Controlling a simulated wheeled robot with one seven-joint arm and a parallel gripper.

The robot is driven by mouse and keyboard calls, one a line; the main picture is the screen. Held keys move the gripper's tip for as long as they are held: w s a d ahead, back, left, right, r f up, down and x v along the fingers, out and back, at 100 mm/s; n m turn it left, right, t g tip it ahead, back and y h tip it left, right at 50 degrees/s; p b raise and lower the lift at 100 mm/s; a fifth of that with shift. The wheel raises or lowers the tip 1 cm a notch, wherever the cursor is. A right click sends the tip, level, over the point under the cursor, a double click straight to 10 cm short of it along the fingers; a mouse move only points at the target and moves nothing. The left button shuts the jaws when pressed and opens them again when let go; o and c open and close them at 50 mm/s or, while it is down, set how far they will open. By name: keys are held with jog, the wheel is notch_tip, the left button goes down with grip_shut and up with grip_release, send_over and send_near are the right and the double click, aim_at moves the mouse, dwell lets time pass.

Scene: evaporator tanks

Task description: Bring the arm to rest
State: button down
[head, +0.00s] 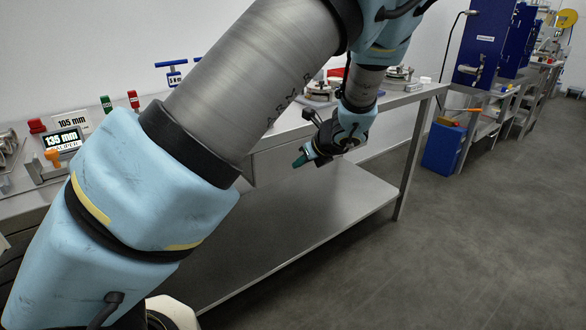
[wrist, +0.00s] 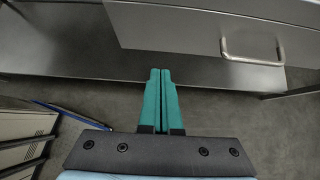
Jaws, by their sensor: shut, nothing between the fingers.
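My arm crosses the head view from lower left to the top right, then bends down to my gripper (head: 300,161). The gripper hangs in front of the steel workbench (head: 405,100), a little below its top and above the lower shelf. In the wrist view, the two green fingers of my gripper (wrist: 161,75) lie side by side, shut with nothing between them. The wrist view also shows a drawer front (wrist: 180,28) with a metal handle (wrist: 253,58) beyond the fingertips. The fingers look apart from the bench.
The bench top holds a display reading 135 mm (head: 63,140), red and green handled tools, a blue clamp (head: 174,74) and round metal fittings (head: 320,91). A blue bin (head: 442,148) stands by another bench at right. The grey floor (head: 440,250) at lower right is clear.

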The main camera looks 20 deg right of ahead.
jog(key=a+v, duration=0.1)
jog(key=v, duration=0.3)
jog(key=a+n+g+p, duration=0.1)
jog(key=a+n+g, duration=0.4)
jog(key=a+n, duration=1)
jog(key=s+a+r+n+g+h+p, duration=0.1)
jog(key=s+a+n, duration=0.3)
jog(key=a+n, duration=0.4)
jog(key=s+a+r+n+g+h+p, duration=0.1)
jog(key=s+a+r+n, duration=0.3)
jog(key=a+n, duration=0.4)
jog(key=shift+s+a+r+n+h, duration=0.35)
jog(key=shift+s+a, duration=0.3)
jog(key=shift+a, duration=0.9)
